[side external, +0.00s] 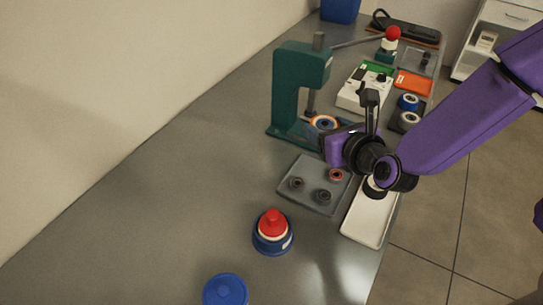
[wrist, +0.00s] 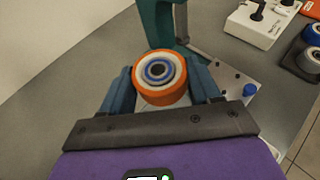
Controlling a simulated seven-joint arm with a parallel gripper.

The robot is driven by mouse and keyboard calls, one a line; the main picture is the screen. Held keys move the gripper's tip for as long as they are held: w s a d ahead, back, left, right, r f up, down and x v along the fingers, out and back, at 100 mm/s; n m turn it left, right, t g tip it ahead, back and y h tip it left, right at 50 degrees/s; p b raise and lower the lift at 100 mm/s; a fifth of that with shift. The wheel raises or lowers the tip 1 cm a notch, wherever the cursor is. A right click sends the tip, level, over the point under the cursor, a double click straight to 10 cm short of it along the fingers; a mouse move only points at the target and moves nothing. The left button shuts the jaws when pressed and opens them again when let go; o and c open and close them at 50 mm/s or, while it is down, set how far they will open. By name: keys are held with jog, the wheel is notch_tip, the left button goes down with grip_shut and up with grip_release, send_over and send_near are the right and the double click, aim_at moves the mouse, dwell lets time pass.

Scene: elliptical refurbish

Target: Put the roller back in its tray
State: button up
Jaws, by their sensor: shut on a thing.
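The roller (wrist: 160,96) has an orange tread, a white face and a blue-ringed hub. My gripper (wrist: 162,84) is shut on it, with one blue finger on each side. In the side view the roller (side external: 323,121) shows at the front of the green press (side external: 290,95), beside my gripper (side external: 335,134). I cannot tell whether it touches the press base. A dark tray (side external: 398,129) on the right holds a blue-and-white roller (side external: 408,102) and a dark roller with a pale face (side external: 409,120); both also show at the right of the wrist view.
A grey tray (side external: 310,206) with several small bearings lies below my gripper in the side view. A white tray (side external: 362,232) is beside it. A white control box (side external: 360,93) and an orange tray (side external: 413,82) stand behind. A red-topped blue bottle (side external: 272,236) is in front.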

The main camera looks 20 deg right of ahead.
jog(key=s+a, duration=0.1)
jog(key=a, duration=0.2)
send_over(257, 164)
jog(key=shift+n+y, duration=0.3)
jog(key=f, duration=1)
jog(key=shift+s+d+f, duration=0.1)
jog(key=shift+s+d, duration=0.05)
jog(key=shift+s, duration=0.05)
jog(key=shift+w+f, duration=0.15)
jog(key=shift+f, duration=1.7)
jog(key=shift+f, duration=0.1)
jog(key=o, duration=1.1)
